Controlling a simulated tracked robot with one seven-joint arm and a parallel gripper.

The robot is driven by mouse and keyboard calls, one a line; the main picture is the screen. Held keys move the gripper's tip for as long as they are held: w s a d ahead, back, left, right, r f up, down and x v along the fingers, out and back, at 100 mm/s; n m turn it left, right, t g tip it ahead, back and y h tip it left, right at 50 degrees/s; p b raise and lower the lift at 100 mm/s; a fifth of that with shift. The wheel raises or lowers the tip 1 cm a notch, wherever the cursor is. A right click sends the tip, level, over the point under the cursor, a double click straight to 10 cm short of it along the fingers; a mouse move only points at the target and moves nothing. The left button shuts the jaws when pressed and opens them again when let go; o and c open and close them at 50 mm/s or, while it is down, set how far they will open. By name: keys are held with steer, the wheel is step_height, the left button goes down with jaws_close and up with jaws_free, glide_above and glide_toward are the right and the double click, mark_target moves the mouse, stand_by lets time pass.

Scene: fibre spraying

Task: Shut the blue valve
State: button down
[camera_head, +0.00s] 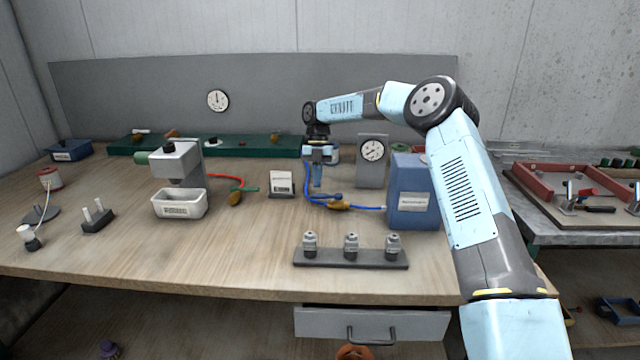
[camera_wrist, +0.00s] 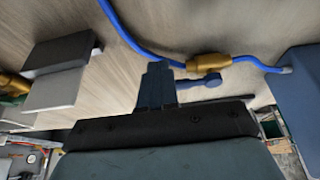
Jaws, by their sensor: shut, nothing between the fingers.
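The blue valve has a brass body (camera_head: 340,205) on a blue hose that joins a blue box on the right. In the wrist view its brass body (camera_wrist: 209,67) lies right of my fingers, and its blue lever (camera_wrist: 200,84) points left toward them, roughly along the body. My gripper (camera_head: 317,184) points down just left of the valve, its fingers shut with nothing between them. In the wrist view my gripper (camera_wrist: 157,70) is close beside the lever's left end. I cannot tell whether they touch.
The blue box (camera_head: 412,190) stands right of the valve. A small sign (camera_head: 281,183) and a red hose's brass valve (camera_head: 236,198) are left. A rack with several grey fittings (camera_head: 351,258) lies in front. A gauge (camera_head: 372,152) stands behind.

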steer(key=shift+s, duration=1.25)
steer(key=shift+a, duration=0.1)
